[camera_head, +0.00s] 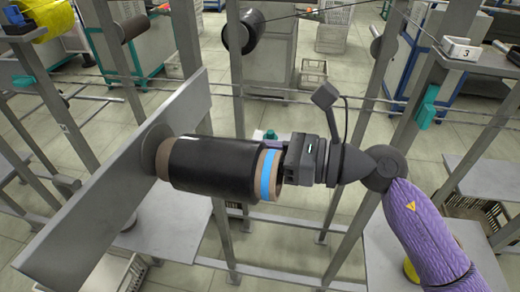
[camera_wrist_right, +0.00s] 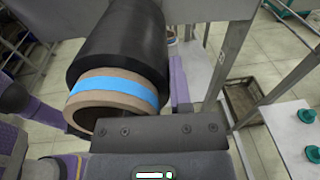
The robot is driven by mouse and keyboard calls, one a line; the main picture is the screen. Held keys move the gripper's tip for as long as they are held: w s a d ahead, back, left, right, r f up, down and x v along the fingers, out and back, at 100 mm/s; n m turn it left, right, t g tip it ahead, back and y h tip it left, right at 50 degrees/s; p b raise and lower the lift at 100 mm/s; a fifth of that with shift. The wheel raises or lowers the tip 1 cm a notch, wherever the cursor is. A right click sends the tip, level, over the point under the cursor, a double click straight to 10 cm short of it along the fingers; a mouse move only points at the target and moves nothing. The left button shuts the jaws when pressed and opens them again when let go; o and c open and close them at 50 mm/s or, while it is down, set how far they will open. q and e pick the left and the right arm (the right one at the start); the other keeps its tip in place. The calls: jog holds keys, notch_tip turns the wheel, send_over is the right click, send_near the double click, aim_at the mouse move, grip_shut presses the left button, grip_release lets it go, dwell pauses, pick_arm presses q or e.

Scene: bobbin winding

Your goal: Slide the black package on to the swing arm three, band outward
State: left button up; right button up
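The black package (camera_head: 213,165) lies nearly level in the head view, its blue band (camera_head: 268,174) and brown tube end facing right. Its left end is against a round grey disc (camera_head: 157,150) on a long grey plate; any spindle inside is hidden. My right gripper (camera_head: 296,160) is at the banded tube end, touching or very close to its rim. In the right wrist view the black package (camera_wrist_right: 122,45) shows its blue band (camera_wrist_right: 118,88) and open tube end towards me. My left gripper is not seen.
The grey plate (camera_head: 85,235) slants across the left. A white block marked 3 (camera_head: 460,48) sits on the frame at upper right. Grey posts stand close around the package.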

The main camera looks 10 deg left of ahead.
jog(key=o, duration=0.5)
jog(key=shift+c, duration=0.2)
jog(key=d, duration=0.9)
jog(key=shift+s+d+r+b, duration=0.35)
jog(key=shift+d, duration=0.05)
